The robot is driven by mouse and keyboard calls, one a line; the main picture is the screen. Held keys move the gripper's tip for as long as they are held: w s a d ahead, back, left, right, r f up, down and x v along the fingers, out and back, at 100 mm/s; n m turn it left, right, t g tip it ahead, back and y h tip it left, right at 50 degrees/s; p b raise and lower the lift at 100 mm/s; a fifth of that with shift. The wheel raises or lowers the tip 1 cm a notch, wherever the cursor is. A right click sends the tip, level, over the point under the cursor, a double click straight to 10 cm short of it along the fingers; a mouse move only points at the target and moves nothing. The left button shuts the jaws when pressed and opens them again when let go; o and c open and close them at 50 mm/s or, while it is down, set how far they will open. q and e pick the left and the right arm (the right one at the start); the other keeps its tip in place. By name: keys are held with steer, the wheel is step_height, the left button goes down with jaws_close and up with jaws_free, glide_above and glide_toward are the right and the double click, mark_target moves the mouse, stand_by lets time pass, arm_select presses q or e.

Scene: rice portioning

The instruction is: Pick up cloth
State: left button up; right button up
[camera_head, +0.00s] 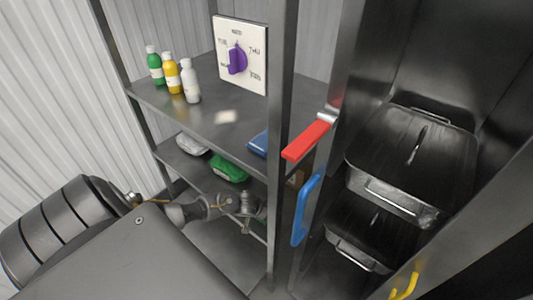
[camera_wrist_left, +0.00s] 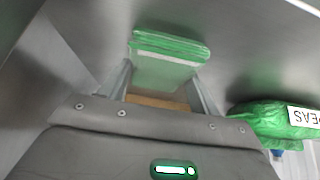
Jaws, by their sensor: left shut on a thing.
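A folded green and pale cloth (camera_wrist_left: 168,50) shows in the left wrist view between the fingers of my left gripper (camera_wrist_left: 163,85). The gripper is shut on it, with one finger on each side. In the head view, my left gripper (camera_head: 248,207) reaches in at the lower part of the shelf rack, below a green bag (camera_head: 228,168). I cannot make out the cloth in the head view. My right gripper is in neither view.
The bag labelled PEAS (camera_wrist_left: 275,120) lies right of the gripper. A white bag (camera_head: 192,144) and a blue item (camera_head: 260,143) share the middle shelf. Bottles (camera_head: 172,74) and a purple dial (camera_head: 237,59) are above. Metal posts (camera_head: 281,130) and black lidded pans (camera_head: 412,160) stand right.

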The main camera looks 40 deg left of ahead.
arm_select(q)
steer(key=shift+r, duration=0.15)
step_height(320, 180, up, 10)
steer(key=p, duration=0.2)
steer(key=o, duration=0.4)
steer(key=shift+c, duration=1)
steer(key=shift+d, duration=0.1)
